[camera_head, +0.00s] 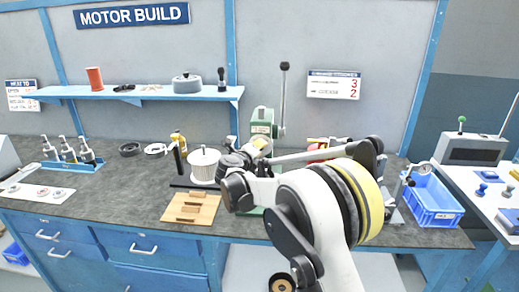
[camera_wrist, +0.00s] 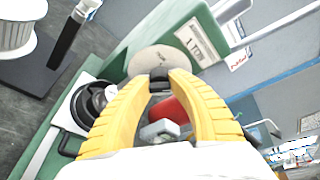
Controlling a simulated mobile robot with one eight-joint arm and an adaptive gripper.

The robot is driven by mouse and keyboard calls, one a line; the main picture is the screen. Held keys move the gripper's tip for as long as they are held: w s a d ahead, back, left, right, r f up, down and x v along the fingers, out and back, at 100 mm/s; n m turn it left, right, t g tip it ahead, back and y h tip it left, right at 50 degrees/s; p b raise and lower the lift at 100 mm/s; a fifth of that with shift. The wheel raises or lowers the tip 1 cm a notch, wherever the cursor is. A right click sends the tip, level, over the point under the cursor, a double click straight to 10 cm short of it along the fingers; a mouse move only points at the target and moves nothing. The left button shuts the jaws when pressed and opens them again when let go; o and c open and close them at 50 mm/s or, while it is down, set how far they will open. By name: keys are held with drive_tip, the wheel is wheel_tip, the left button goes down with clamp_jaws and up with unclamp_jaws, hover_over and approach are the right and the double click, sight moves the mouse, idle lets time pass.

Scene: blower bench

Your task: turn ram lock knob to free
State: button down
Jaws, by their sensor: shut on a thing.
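The green press (camera_head: 262,122) stands at the back middle of the bench, with a long lever rising at its right. Its green frame (camera_wrist: 130,60) runs across the wrist view, with a pale round disc (camera_wrist: 150,58) on it. My gripper (camera_wrist: 158,76) has yellow fingers closed in front of this disc. They are shut on a small dark piece, which I take for the ram lock knob; it is mostly hidden by the fingertips, so I cannot read its angle.
A white spool (camera_head: 204,163) and a wooden block tray (camera_head: 190,209) stand left of the press. A blue crate (camera_head: 434,200) sits at the right end. In the wrist view a red cylinder (camera_wrist: 168,108) shows between the fingers and a black round part (camera_wrist: 92,103) lies left.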

drive_tip(key=n+h, duration=0.1)
drive_tip(key=n, duration=0.2)
drive_tip(key=shift+n+t+h, duration=0.3)
drive_tip(key=shift+t, duration=0.1)
drive_tip(key=n+t, duration=0.1)
drive_tip(key=n, duration=0.3)
drive_tip(key=shift+f+h+b, duration=0.1)
drive_tip(key=shift+h+b, duration=0.2)
drive_tip(key=shift+h, duration=0.1)
drive_tip(key=n+t, duration=0.1)
drive_tip(key=n, duration=0.2)
drive_tip(key=shift+n+b, duration=0.3)
drive_tip(key=shift+n, duration=0.1)
drive_tip(key=shift+n+t+y+b, duration=0.45)
drive_tip(key=shift+n+t, duration=0.45)
drive_tip(key=shift+n, duration=1.6)
drive_tip(key=c, duration=1.2)
unclamp_jaws()
drive_tip(key=v, duration=1.2)
